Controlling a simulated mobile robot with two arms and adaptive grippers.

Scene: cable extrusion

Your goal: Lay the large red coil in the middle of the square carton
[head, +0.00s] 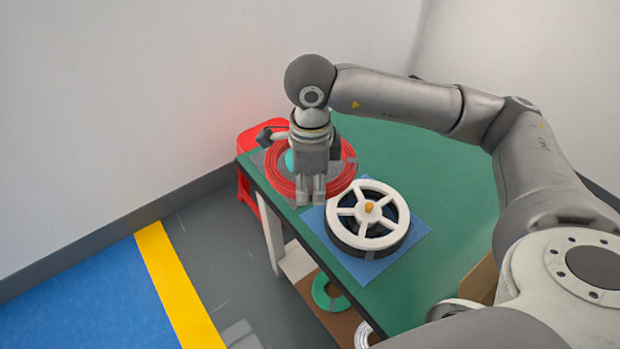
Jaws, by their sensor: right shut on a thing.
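The large red coil (282,183) lies at the far left corner of the green table, over a grey mat (262,158). My right gripper (311,198) points down over the coil's near side and is shut on it. The gripper hides part of the coil, so I cannot tell whether the coil is lifted off the mat. A brown cardboard piece (480,281) shows at the table's right, partly behind my arm. It may be part of the square carton; its shape is hidden. My left gripper is not in view.
A black reel with a white spoked face (378,241) sits on a blue mat (408,239), close to the coil. A red object (256,133) stands beyond the corner. A green coil (326,290) lies on the shelf below. The green tabletop (450,190) is clear behind the reel.

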